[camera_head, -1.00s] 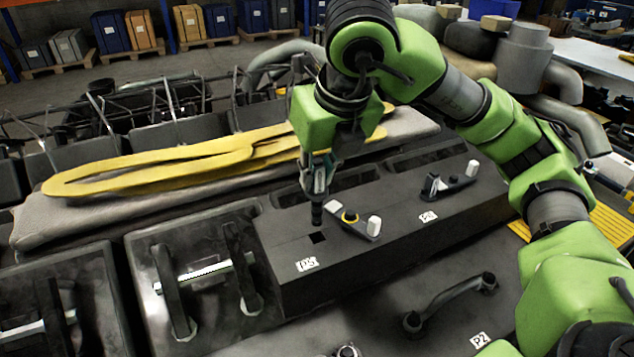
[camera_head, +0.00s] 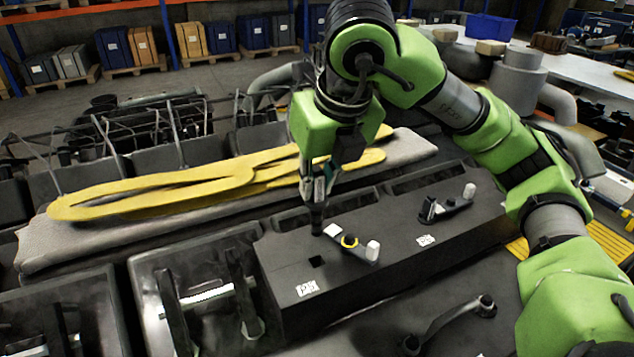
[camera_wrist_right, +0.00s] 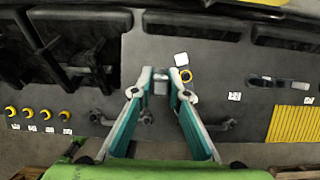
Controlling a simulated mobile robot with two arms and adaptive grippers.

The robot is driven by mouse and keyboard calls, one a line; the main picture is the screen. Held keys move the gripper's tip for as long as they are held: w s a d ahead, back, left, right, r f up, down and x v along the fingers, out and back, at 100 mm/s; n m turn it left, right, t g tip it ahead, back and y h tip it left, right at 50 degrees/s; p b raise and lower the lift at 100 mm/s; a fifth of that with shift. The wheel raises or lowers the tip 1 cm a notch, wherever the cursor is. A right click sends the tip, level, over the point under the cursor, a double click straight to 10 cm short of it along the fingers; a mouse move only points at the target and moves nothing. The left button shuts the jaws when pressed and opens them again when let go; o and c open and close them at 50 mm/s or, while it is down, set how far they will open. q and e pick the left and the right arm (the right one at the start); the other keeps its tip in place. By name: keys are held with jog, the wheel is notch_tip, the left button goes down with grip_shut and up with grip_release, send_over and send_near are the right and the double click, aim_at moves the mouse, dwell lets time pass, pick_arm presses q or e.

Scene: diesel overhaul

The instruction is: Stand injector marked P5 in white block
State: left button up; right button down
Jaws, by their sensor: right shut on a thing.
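My right gripper (camera_head: 317,188) is shut on a dark, slim upright injector (camera_head: 316,219), whose lower end shows below the fingers. In the right wrist view, my teal fingers (camera_wrist_right: 160,88) close on its grey top (camera_wrist_right: 160,78). I can read no P5 mark on it. It is held above the long dark block (camera_head: 400,262), behind a small square hole (camera_head: 317,262); contact cannot be told. I cannot pick out a white block in these views. My left gripper is not in view.
Another lever (camera_head: 446,205) is farther right. Pale labels (camera_head: 307,288) mark the dark block. A yellow gasket (camera_head: 150,190) lies behind. Several yellow-ringed parts (camera_wrist_right: 39,114) stand left in the wrist view.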

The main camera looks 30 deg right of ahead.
jog(key=shift+r, duration=0.2)
notch_tip(320, 180, up, 7)
jog(key=p, duration=0.5)
jog(key=shift+f+p, duration=0.15)
jog(key=shift+p, duration=0.15)
jog(key=shift+f, duration=0.1)
dwell(0.6)
